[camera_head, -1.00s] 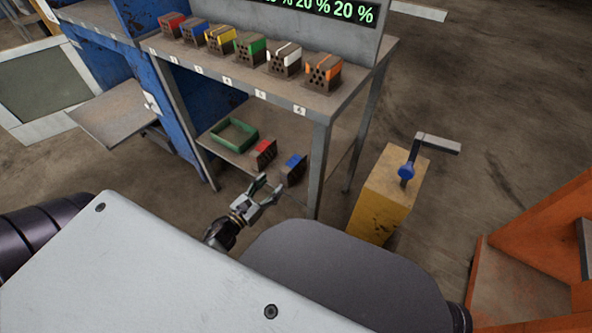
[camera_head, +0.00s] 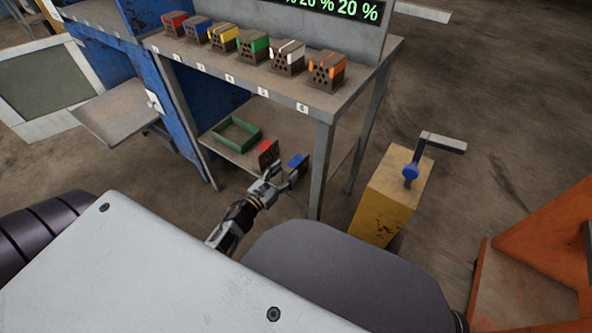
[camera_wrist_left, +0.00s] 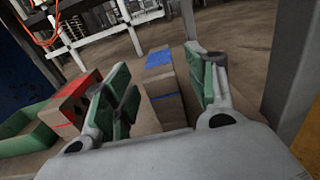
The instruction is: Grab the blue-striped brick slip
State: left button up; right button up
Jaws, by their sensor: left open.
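The blue-striped brick slip (camera_head: 297,160) stands on the lower shelf near the front table leg, partly hidden by my gripper in the head view. My right gripper is not in view.
A green open tray (camera_head: 236,133) lies left on the lower shelf (camera_head: 215,150). A table leg (camera_head: 321,170) stands close right of the gripper. Several striped bricks line the upper table (camera_head: 365,75). A yellow block with a crank (camera_head: 392,200) stands to the right.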

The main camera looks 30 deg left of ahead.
aim_at(296, 161)
pick_arm(q)
jog(key=shift+w+d, duration=0.15)
jog(key=shift+w, duration=0.6)
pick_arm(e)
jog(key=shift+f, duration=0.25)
pick_arm(q)
jog(key=shift+w+d+b, duration=0.1)
jog(key=shift+w+b, duration=0.2)
jog(key=shift+w, duration=0.45)
jog(key=shift+w+d+f, duration=0.1)
jog(key=shift+w+d, duration=0.05)
jog(key=shift+w, duration=0.65)
jog(key=shift+w+d+b, duration=0.2)
jog(key=shift+w+b, duration=0.2)
jog(key=shift+w, duration=0.6)
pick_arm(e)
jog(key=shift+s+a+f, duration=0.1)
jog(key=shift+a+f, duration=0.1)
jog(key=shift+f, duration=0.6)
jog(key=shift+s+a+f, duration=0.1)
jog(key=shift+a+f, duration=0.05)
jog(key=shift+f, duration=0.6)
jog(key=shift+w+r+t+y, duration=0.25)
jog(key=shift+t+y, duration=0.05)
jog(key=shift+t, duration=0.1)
pick_arm(q)
jog(key=c, duration=1)
jog(key=shift+c, duration=0.5)
